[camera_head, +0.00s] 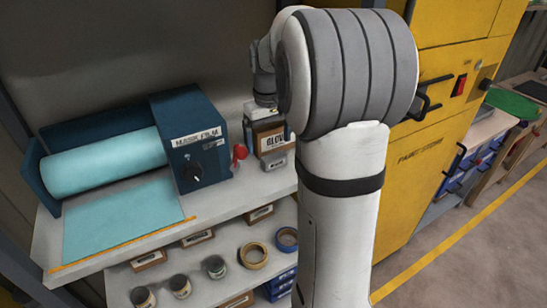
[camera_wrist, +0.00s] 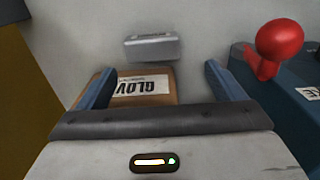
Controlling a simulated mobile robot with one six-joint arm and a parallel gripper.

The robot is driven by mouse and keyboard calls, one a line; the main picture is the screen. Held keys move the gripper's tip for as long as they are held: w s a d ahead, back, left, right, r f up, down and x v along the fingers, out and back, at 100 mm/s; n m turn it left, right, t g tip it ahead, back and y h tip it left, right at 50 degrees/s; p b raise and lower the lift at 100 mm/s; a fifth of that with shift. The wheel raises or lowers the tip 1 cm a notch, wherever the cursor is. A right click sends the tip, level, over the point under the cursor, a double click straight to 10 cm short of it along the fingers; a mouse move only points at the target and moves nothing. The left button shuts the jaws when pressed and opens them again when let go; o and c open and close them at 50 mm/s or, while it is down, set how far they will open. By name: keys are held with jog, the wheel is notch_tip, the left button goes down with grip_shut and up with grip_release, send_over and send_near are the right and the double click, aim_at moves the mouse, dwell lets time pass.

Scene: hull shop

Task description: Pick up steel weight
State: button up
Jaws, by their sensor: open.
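The steel weight is a small grey block with a label. In the wrist view the weight (camera_wrist: 152,47) lies at the top middle, beyond my fingertips and apart from them. In the head view the weight (camera_head: 274,160) sits on the shelf in front of the box marked GLOV. My gripper (camera_wrist: 158,70) is open and empty, with its two blue fingers spread over the cardboard box.
The cardboard glove box (camera_head: 269,138) stands right behind the weight. A blue film dispenser (camera_head: 190,135) with a red knob (camera_head: 239,153) is to its left. A yellow cabinet (camera_head: 425,170) stands to the right. Jars and tape rolls (camera_head: 253,256) lie on the lower shelf.

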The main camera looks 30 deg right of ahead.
aim_at(274, 156)
jog(key=f, duration=0.4)
jog(key=s+d+f, duration=0.1)
jog(key=f, duration=0.1)
jog(key=shift+p, duration=0.3)
jog(key=shift+r, duration=0.1)
jog(key=shift+c, duration=0.3)
jog(key=c, duration=1.4)
jog(key=shift+r, duration=0.1)
